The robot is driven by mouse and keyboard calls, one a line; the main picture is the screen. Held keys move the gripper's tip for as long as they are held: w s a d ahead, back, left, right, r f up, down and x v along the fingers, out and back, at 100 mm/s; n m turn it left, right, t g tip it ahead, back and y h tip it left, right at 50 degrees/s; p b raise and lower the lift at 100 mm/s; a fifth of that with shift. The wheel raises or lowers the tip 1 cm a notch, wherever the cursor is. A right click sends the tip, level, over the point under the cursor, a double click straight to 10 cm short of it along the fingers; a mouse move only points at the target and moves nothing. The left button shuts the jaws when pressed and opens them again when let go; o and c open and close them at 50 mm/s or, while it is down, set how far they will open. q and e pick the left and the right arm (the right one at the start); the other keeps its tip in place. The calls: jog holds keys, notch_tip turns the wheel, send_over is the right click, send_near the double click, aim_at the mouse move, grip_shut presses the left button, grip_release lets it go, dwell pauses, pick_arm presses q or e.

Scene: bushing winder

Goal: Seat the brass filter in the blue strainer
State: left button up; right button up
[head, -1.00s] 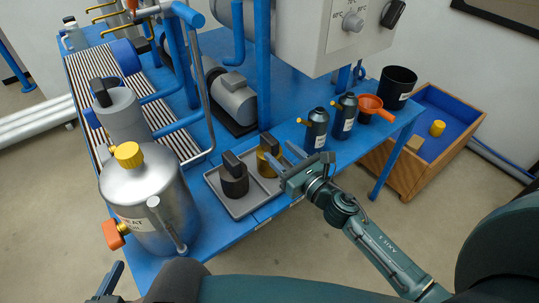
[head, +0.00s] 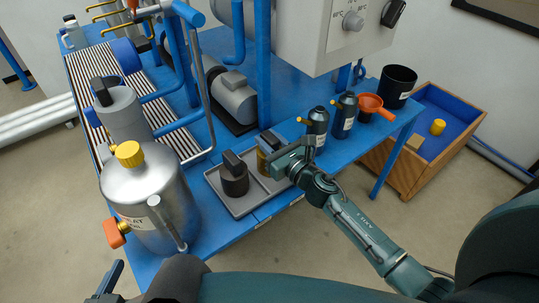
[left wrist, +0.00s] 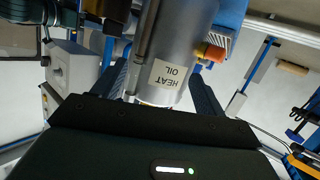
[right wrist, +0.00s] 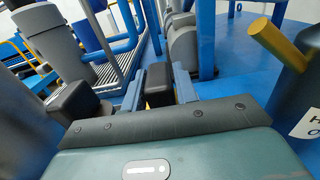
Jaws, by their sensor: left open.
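The brass filter (head: 264,157), a brass-coloured cylinder with a black handle, stands in the right part of the grey tray (head: 246,208). My right gripper (head: 277,147) is at it, partly covering it. In the right wrist view, the filter's black handle (right wrist: 157,84) fills the gap between the fingers, which look shut on it. A blue cylinder (head: 125,57) at the back left may be the blue strainer; I cannot tell. My left gripper (head: 106,284) is open and empty at the bottom left, in front of the steel heat-oil tank (left wrist: 178,45).
A dark filter with a black handle (head: 234,178) stands in the tray's left part. Dark bottles (head: 316,130), an orange funnel (head: 372,104) and a black pot (head: 398,86) stand to the right. Blue upright pipes (head: 263,70) and a grey motor (head: 233,97) stand behind the tray.

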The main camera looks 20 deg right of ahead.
grip_shut()
